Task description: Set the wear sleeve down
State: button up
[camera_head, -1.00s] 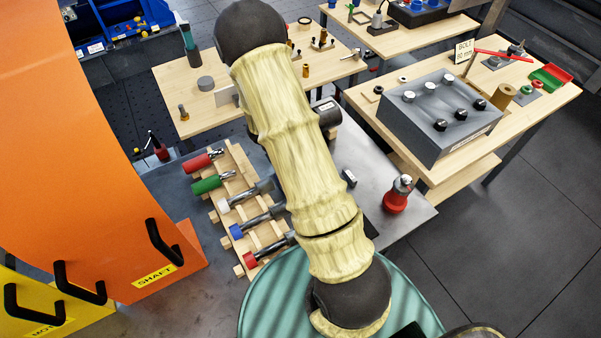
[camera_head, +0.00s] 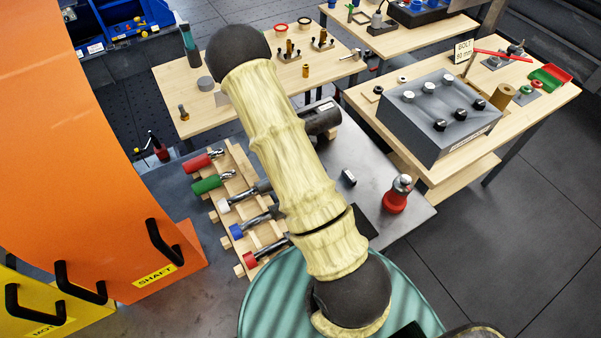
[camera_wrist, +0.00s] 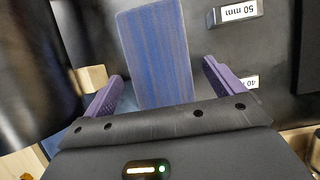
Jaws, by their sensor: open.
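My gripper (camera_wrist: 162,71) is open in the wrist view, its two purple fingers spread apart. A flat blue-grey striped piece (camera_wrist: 155,40) shows between and beyond the fingers, with visible space on both sides. I cannot tell whether it is the wear sleeve. In the head view my arm hides the gripper. A dark cylinder (camera_head: 320,119) lies beside the arm on the grey bench, near a wooden block; I cannot tell if it is the sleeve.
A wooden rack (camera_head: 235,160) holds several coloured-handled tools left of my arm. A red-based part (camera_head: 397,195) stands near the bench's right edge. In the wrist view, dark surfaces carry a 50 mm label (camera_wrist: 238,12) and a partly hidden label (camera_wrist: 222,82).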

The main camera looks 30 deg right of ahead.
jog(key=c, duration=1.2)
notch_tip(320, 180, up, 10)
jog(key=shift+p, duration=0.45)
